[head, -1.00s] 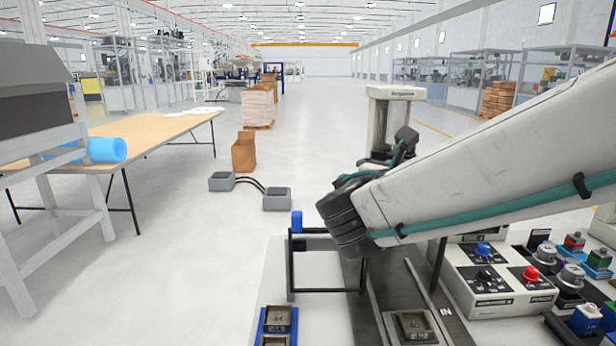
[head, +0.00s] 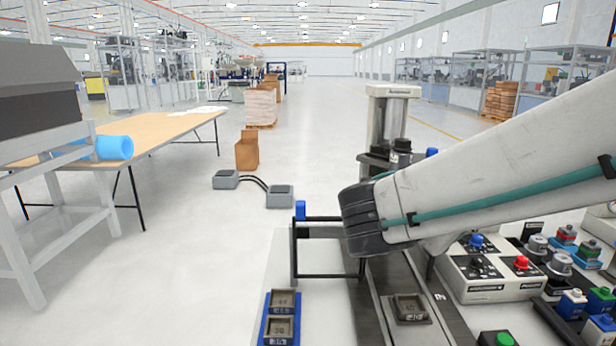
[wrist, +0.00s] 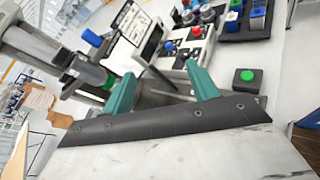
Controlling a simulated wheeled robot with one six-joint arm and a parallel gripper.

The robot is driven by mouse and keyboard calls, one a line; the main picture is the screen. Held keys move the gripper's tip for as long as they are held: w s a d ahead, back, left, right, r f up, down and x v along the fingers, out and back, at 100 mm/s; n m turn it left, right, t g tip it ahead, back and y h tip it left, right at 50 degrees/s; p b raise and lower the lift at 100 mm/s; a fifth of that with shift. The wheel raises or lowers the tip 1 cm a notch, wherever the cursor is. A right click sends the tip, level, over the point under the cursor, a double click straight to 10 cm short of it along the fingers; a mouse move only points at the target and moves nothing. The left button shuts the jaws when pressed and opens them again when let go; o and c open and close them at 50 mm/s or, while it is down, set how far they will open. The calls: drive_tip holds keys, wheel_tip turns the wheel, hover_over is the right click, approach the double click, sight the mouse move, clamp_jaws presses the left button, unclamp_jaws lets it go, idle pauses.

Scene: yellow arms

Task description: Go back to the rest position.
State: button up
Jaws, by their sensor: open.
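My gripper (wrist: 161,88) shows in the wrist view as two teal fingers standing wide apart, with nothing between them. In the head view my pale arm enters from the right and ends in a dark joint above the work area; my fingers are hidden there. A control panel (head: 490,286) with blue and red buttons stands right of the arm's end. In the wrist view this panel (wrist: 190,52) lies beyond the fingers, with a green button box (wrist: 247,82) to their right.
A dark track with a grey block (head: 409,309) runs below my arm. A blue tray (head: 265,323) with grey blocks lies to its left. A dark frame (head: 293,262) and a pale machine (head: 390,92) stand near the arm. Open floor (head: 180,270) is at left.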

drive_tip(key=s+d+f+m+g+y, duration=0.1)
drive_tip(key=s+f+m+g+y, duration=0.1)
drive_tip(key=s+m, duration=0.5)
drive_tip(key=s+d+f+m+g+y, duration=0.1)
drive_tip(key=s+f+m+g+y, duration=0.1)
drive_tip(key=s+m+y, duration=0.3)
drive_tip(key=s+d+f+m+g+y, duration=0.2)
drive_tip(key=s+m+g+y, duration=0.1)
drive_tip(key=s+m, duration=0.6)
drive_tip(key=shift+s+f+g+y, duration=0.3)
drive_tip(key=shift+f+g+y, duration=0.1)
drive_tip(key=shift+y, duration=0.1)
drive_tip(key=shift+c, duration=0.3)
